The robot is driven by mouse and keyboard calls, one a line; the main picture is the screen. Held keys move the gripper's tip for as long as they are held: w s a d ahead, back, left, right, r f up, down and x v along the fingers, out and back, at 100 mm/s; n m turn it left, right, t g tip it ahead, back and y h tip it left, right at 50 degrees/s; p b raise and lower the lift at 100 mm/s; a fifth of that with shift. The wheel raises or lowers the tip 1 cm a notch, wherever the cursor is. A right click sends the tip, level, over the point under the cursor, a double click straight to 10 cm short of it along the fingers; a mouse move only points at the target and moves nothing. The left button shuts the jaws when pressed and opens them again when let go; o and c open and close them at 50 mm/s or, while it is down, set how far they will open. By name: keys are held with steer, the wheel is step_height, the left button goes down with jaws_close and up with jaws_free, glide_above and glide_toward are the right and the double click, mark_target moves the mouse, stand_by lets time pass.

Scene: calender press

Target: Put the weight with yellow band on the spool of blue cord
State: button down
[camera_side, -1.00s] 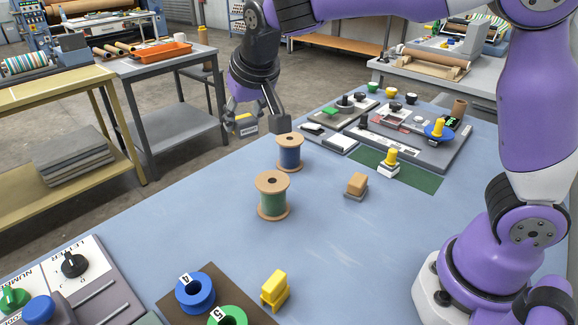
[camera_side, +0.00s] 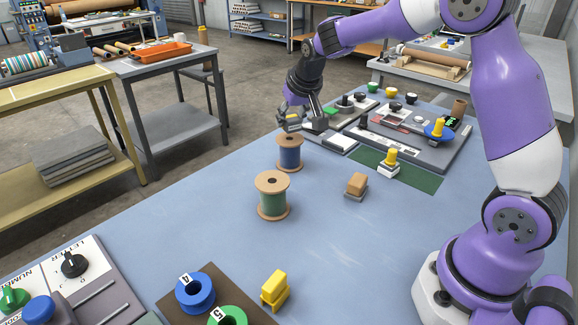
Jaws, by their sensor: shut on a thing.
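The spool of blue cord (camera_side: 289,157) stands upright on the blue-grey table, with tan wooden flanges. My gripper (camera_side: 297,122) is shut on the small grey weight with yellow band (camera_side: 290,122), which is partly hidden by the fingers. In the picture the weight is just above the spool's top flange. I cannot tell from this one view whether it is directly over the spool or behind it, nor whether they touch.
A spool of green cord (camera_side: 272,198) stands in front of the blue one. A tan-topped block (camera_side: 356,186) is to the right. A grey device panel (camera_side: 415,140) with knobs lies behind.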

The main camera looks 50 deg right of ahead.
steer(key=shift+f, duration=1.15)
steer(key=shift+f, duration=0.1)
steer(key=shift+c, duration=2)
jaws_free()
steer(key=shift+f, duration=0.1)
steer(key=shift+r, duration=0.3)
steer(key=v, duration=1.1)
steer(key=s+a+n+y, duration=0.1)
steer(key=s+a+n, duration=0.1)
steer(key=s, duration=0.7)
steer(key=s+a+f+n+y, duration=0.1)
steer(key=s+a+n, duration=0.1)
steer(key=s+a, duration=0.3)
steer(key=s, duration=0.4)
steer(key=shift+s+a+f, duration=0.2)
steer(key=shift+s+a, duration=0.05)
steer(key=shift+a, duration=0.05)
